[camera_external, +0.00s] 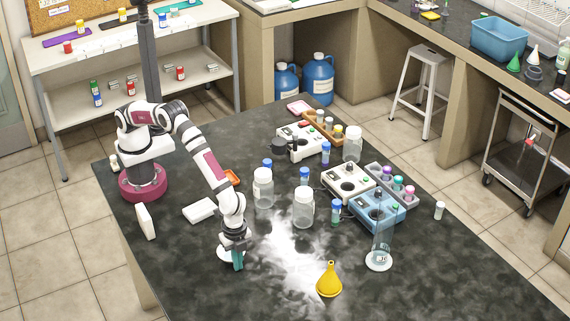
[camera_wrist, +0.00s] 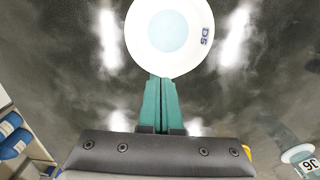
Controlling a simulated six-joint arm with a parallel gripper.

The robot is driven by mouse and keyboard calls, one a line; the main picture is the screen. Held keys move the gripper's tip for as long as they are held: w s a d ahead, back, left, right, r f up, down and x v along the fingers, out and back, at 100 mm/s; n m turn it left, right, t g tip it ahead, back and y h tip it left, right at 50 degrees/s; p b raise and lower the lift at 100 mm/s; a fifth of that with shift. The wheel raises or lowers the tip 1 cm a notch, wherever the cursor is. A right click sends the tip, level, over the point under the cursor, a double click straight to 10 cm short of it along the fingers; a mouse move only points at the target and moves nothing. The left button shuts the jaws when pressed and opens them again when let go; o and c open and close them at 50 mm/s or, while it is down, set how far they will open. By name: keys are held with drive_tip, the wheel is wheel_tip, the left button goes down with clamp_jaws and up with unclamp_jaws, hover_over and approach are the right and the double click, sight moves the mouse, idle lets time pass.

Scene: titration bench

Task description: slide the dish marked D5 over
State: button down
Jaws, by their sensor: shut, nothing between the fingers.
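The dish marked D5 (camera_wrist: 195,30) is a round white dish with a pale blue centre. It lies flat on the dark bench at the top of the wrist view, its D5 label on the right side of the rim. In the external view the dish (camera_external: 224,253) shows partly behind my gripper. My gripper (camera_wrist: 161,84) has its green fingers closed together and empty. The fingertips are at the dish's near rim in the wrist view; I cannot tell whether they touch it. In the external view my gripper (camera_external: 238,266) points down just in front of the dish.
A yellow funnel (camera_external: 329,281) and a clear cylinder on a white base (camera_external: 379,261) stand to the right. A blue device (camera_external: 377,212) is farther right. The bench in front of the dish is clear.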

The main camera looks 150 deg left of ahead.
sight(227, 253)
drive_tip(key=s, duration=0.7)
drive_tip(key=shift+s, duration=0.2)
drive_tip(key=shift+w, duration=0.15)
